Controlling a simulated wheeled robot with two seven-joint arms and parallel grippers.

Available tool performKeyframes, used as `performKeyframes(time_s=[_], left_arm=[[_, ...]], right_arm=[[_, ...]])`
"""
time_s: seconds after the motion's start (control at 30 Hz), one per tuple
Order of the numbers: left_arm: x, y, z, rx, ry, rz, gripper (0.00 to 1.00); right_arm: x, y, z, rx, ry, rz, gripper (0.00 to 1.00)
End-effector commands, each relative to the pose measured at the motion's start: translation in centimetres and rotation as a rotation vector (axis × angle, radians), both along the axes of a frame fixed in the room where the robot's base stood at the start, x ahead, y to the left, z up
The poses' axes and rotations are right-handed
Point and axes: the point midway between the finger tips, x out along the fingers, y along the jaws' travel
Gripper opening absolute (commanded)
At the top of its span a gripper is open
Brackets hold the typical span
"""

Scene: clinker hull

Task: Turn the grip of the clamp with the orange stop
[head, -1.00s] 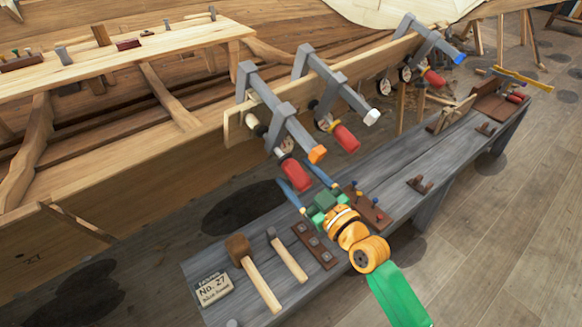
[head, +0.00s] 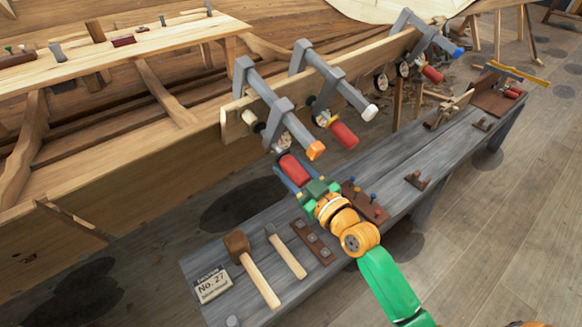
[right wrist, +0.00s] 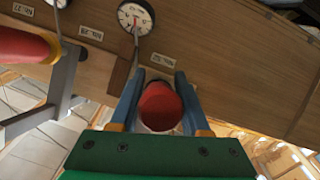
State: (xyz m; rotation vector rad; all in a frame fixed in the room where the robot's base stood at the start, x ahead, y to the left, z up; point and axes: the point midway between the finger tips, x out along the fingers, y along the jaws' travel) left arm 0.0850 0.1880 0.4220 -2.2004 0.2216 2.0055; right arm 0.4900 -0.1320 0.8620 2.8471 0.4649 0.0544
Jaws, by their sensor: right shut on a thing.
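The clamp with the orange stop (head: 316,150) is the nearest of the clamps on the hull's upper plank. Its red grip (head: 294,168) hangs below the bar. My right gripper (head: 290,176) is around the lower end of this grip, one finger on each side, shut on it. In the right wrist view the grip's round red end (right wrist: 160,106) sits between the two blue fingers, in front of the plank. My left gripper does not show in these views.
The clamp with the white stop (head: 370,112) and its red grip (head: 344,134) are close on the right. A clamp with a blue stop (head: 458,52) is farther along. A grey bench (head: 232,262) below holds a mallet (head: 258,272), a hammer (head: 286,252) and pegs. A dial (right wrist: 135,18) is on the plank.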

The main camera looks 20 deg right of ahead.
Motion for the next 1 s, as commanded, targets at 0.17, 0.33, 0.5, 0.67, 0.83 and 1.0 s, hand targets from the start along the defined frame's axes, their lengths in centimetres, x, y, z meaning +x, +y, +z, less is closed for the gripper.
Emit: performKeyframes(time_s=[0.17, 0.33, 0.5, 0.67, 0.83, 1.0], left_arm=[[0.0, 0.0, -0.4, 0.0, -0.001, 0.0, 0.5], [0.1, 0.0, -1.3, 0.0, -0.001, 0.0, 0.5], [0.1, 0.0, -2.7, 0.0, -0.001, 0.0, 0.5], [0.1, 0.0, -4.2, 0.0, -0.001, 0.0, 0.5], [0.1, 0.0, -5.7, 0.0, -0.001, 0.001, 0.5], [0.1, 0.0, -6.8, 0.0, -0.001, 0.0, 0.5]], right_arm=[[0.0, 0.1, -0.1, 0.079, 0.036, 0.04, 0.0], [-0.1, 0.3, -0.3, 0.195, 0.09, 0.091, 0.0], [-0.2, 0.5, -0.5, 0.317, 0.145, 0.146, 0.0], [-0.3, 0.7, -0.5, 0.422, 0.194, 0.194, 0.0], [-0.4, 0.8, -0.5, 0.512, 0.236, 0.234, 0.0], [-0.5, 0.9, -0.2, 0.576, 0.265, 0.261, 0.0]])
